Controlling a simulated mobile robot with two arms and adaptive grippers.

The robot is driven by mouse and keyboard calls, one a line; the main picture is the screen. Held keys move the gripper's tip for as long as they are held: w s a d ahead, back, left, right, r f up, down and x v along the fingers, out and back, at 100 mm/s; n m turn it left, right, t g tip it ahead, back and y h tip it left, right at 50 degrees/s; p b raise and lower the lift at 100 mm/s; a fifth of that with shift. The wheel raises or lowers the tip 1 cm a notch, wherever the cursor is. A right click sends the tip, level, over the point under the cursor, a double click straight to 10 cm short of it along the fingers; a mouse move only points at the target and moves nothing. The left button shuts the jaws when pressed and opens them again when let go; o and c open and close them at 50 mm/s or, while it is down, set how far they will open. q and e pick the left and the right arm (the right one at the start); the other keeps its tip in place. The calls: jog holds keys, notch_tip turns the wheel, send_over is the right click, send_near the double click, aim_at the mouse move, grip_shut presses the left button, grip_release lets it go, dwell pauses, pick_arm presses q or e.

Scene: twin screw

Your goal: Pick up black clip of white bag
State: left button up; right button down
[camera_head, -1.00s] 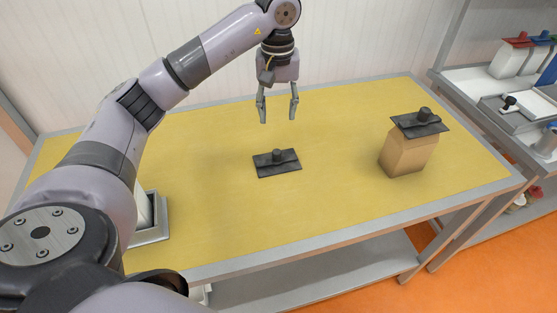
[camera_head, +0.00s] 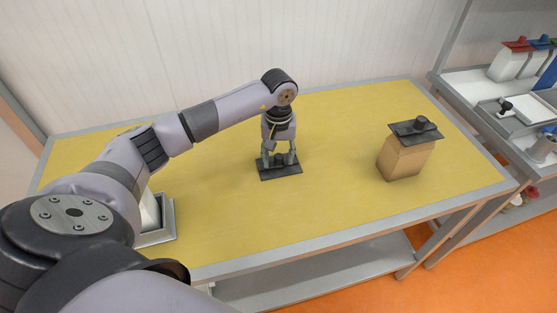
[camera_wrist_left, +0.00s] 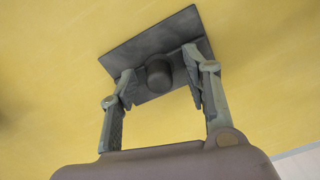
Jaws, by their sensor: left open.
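The black clip (camera_head: 279,169) is a flat dark plate with a round knob on top, lying on the yellow table top. My left gripper (camera_head: 279,160) is right above it, fingers pointing down. In the left wrist view, the clip (camera_wrist_left: 150,45) shows with its knob between the open fingers of the left gripper (camera_wrist_left: 160,88). The fingers stand apart from the knob on both sides. The white bag (camera_head: 150,212) appears to be the white item in a grey tray at the left, partly hidden by my arm. My right gripper is not in view.
A brown paper bag (camera_head: 404,161) with another black clip (camera_head: 415,131) on top stands at the right of the yellow table (camera_head: 330,205). A grey shelf (camera_head: 470,90) with white and coloured bags is at the far right. The table between clip and brown bag is clear.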

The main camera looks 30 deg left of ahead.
pick_arm(q)
jog(key=shift+f, duration=0.1)
jog(key=shift+c, duration=0.3)
grip_shut()
